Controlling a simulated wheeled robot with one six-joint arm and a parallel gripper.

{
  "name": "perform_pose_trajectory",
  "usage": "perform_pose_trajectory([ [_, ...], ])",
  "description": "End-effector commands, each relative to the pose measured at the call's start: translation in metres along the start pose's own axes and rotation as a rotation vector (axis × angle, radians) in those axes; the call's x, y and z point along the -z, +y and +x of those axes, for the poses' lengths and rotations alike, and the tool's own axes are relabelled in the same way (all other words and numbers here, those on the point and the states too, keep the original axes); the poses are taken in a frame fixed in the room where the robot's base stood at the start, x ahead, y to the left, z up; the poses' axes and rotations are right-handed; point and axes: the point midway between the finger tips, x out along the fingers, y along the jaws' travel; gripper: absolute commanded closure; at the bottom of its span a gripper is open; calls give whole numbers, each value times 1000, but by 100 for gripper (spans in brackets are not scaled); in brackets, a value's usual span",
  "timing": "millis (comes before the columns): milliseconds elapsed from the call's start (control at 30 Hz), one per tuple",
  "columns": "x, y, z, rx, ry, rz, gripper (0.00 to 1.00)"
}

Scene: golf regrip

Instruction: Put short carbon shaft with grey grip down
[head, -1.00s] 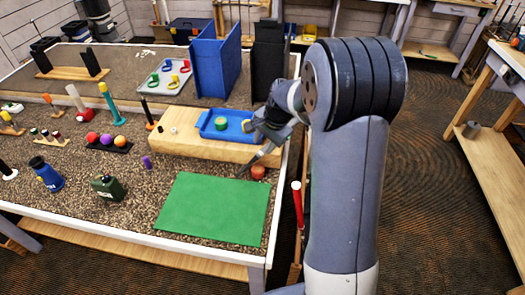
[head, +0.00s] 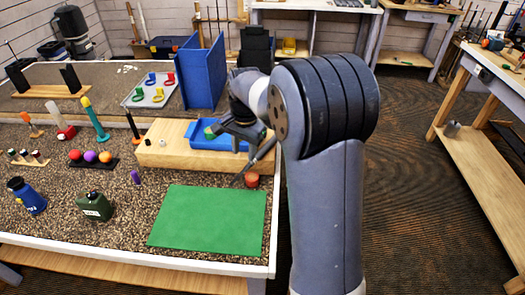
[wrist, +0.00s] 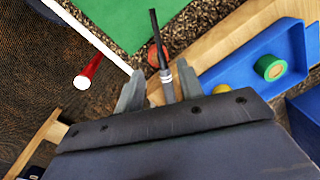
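My gripper (head: 262,147) is over the right part of the workbench, near the wooden block's front right corner. In the wrist view its fingers (wrist: 160,90) stand on either side of the short carbon shaft with grey grip (wrist: 157,40), closed on the grip end. In the head view the dark shaft (head: 252,166) slants down and left from the gripper, its tip near the upper right edge of the green mat (head: 205,222). Whether the tip touches the bench is unclear. The mat is bare.
A red round piece (head: 252,181) sits close beside the shaft. A green canister (head: 95,206) and purple piece (head: 135,177) stand left of the mat. A red stick (wrist: 91,68) is past the bench edge.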

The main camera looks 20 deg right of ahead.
Motion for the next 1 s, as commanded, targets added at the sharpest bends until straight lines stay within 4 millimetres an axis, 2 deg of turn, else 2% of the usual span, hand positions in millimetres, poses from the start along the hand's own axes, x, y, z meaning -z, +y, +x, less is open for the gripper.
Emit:
perform_pose_trajectory([
  [100,0,0,16,0,-1,0,64],
  [333,4,1,34,-1,-2,1,64],
  [600,10,2,70,0,-2,0,64],
  [867,11,2,74,3,1,0,64],
  [1000,11,2,74,3,0,0,73],
])
